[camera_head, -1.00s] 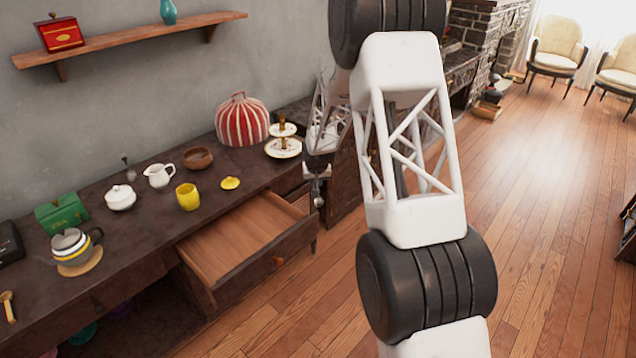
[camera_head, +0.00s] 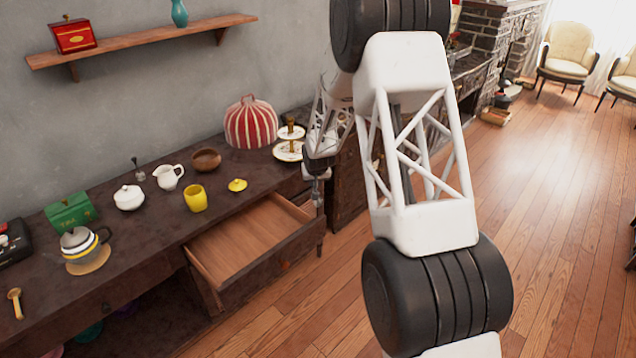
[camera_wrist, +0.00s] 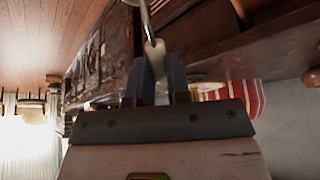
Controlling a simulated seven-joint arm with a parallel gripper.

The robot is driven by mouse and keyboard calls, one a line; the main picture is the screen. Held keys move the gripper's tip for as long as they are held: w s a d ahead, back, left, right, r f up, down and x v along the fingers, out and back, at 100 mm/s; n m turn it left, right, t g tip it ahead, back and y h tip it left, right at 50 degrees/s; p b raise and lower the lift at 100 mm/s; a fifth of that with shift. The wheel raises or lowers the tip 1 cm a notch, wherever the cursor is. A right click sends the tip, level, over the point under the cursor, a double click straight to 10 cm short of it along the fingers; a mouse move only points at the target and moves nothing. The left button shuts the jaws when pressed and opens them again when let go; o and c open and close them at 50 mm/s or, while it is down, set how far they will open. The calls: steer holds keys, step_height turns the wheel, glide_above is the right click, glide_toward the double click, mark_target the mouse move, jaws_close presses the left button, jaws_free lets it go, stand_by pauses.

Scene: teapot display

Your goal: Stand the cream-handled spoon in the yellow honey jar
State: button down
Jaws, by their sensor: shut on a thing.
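The yellow honey jar (camera_head: 195,198) stands upright and open on the dark sideboard, behind the open drawer. Its yellow lid (camera_head: 237,185) lies apart from it, to the right. My gripper (camera_head: 317,178) is off the right end of the drawer, well to the right of the jar. In the wrist view, my gripper (camera_wrist: 157,82) is shut on the pale handle end of the cream-handled spoon (camera_wrist: 155,58). The metal part of the spoon runs out of the top of that view, so its bowl is not seen there. The spoon is too small to make out clearly in the head view.
The open drawer (camera_head: 205,267) juts out in front. A white creamer (camera_head: 168,177), sugar bowl (camera_head: 128,198) and brown bowl (camera_head: 206,159) stand near the jar. A striped cozy (camera_head: 250,125) and tiered stand (camera_head: 288,151) are behind. A teapot (camera_head: 77,243) stands left.

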steer(key=a+r+n+t+y, duration=0.1)
steer(key=a+r, duration=0.1)
steer(key=a, duration=0.4)
steer(key=shift+w+r+t, duration=0.25)
steer(key=shift+w+t, duration=0.1)
steer(key=shift+t, duration=0.05)
steer(key=shift+a+r, duration=0.25)
steer(key=shift+a, duration=0.4)
steer(key=s+a+r+n+t+y, duration=0.2)
steer(key=a+r, duration=0.3)
steer(key=a, duration=0.6)
steer(key=s+a+r+n+t+y, duration=0.1)
steer(key=s+a+r+y, duration=0.3)
steer(key=a, duration=0.7)
steer(key=s+a+r+n+t+y, duration=0.2)
steer(key=a+r+y, duration=0.3)
steer(key=a, duration=0.7)
step_height(320, 180, up, 3)
steer(key=shift+s+f+n+t, duration=0.2)
steer(key=shift+s+n+t, duration=0.1)
steer(key=shift+s+n, duration=0.35)
steer(key=shift+a, duration=0.1)
steer(key=shift+f, duration=0.2)
